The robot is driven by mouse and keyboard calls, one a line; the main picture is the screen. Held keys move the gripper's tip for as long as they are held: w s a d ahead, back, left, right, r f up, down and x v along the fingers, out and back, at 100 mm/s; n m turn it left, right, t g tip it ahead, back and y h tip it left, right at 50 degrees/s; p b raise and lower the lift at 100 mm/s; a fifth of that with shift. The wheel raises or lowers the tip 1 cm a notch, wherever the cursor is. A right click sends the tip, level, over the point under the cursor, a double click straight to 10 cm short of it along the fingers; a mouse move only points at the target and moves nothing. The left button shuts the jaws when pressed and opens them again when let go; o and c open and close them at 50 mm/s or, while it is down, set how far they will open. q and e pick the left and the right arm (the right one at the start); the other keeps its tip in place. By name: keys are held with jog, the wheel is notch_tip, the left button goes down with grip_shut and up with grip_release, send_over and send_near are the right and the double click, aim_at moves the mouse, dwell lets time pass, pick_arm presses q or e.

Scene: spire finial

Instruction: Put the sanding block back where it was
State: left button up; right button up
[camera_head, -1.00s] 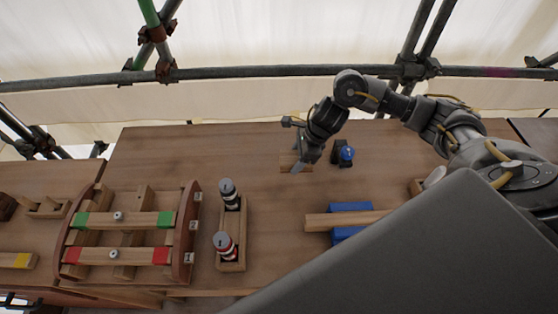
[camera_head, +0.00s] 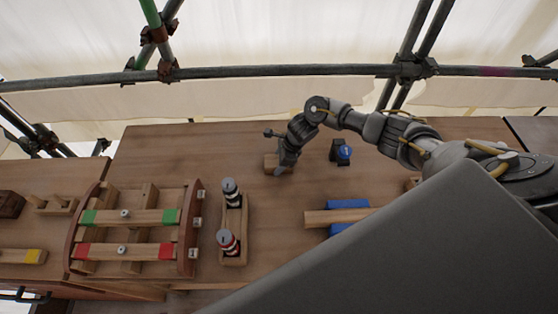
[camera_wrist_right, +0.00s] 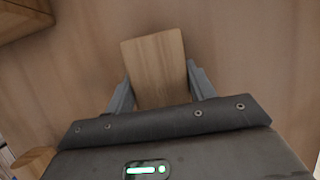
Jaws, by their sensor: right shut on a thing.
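The sanding block (camera_wrist_right: 153,65) is a plain wooden block. In the right wrist view it sits between the two fingers of my right gripper (camera_wrist_right: 160,90), which is shut on it. In the head view the block (camera_head: 271,162) shows small beside my right gripper (camera_head: 278,171), over the back middle of the workbench (camera_head: 185,150). The gripper hides part of the block there. I cannot tell whether the block touches the bench. My left gripper is not in view.
A wooden holder (camera_head: 234,255) with two banded cylinders stands front-left of the gripper. Left of it is a wooden frame (camera_head: 190,235) with green-ended and red-ended bars. A blue-topped item (camera_head: 343,152) stands to the right. A wooden bar lies across a blue support (camera_head: 345,204).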

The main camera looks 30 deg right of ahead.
jog(key=shift+f, duration=0.1)
jog(key=shift+f+b, duration=0.2)
jog(key=shift+b, duration=0.15)
jog(key=o, duration=1)
jog(key=shift+c, duration=0.2)
jog(key=shift+r, duration=0.2)
jog(key=shift+r+p, duration=0.2)
jog(key=shift+p, duration=0.15)
jog(key=b+v, duration=0.2)
jog(key=v, duration=0.8)
jog(key=shift+d+r+b, duration=0.15)
jog(key=shift+r+b, duration=0.05)
jog(key=shift+b, duration=0.15)
jog(key=shift+s+d+r, duration=0.15)
jog(key=shift+s+r, duration=0.05)
jog(key=shift+r, duration=0.35)
